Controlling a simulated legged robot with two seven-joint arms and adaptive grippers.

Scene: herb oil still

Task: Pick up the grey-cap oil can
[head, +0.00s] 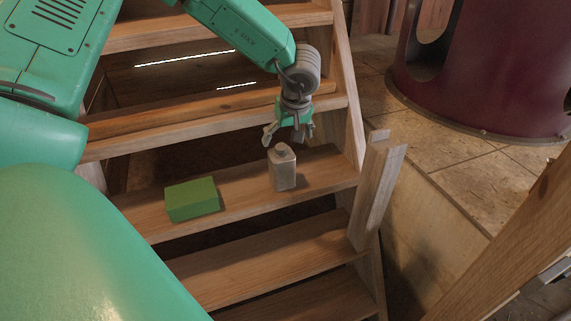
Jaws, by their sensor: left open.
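The grey-cap oil can (283,172) is a small pale, boxy can with a grey cap on top. It stands upright on a wooden stair tread (245,192), near the tread's right end. My left gripper (285,143) points down directly above the can, with its fingers open and close to the cap. I cannot tell whether a finger touches the can. My right gripper is not in view.
A green box (192,199) lies on the same tread, left of the can. A wooden post (377,190) stands to the right. Wooden steps rise behind and descend in front. A dark red cylinder (490,65) stands on the tiled floor at the upper right.

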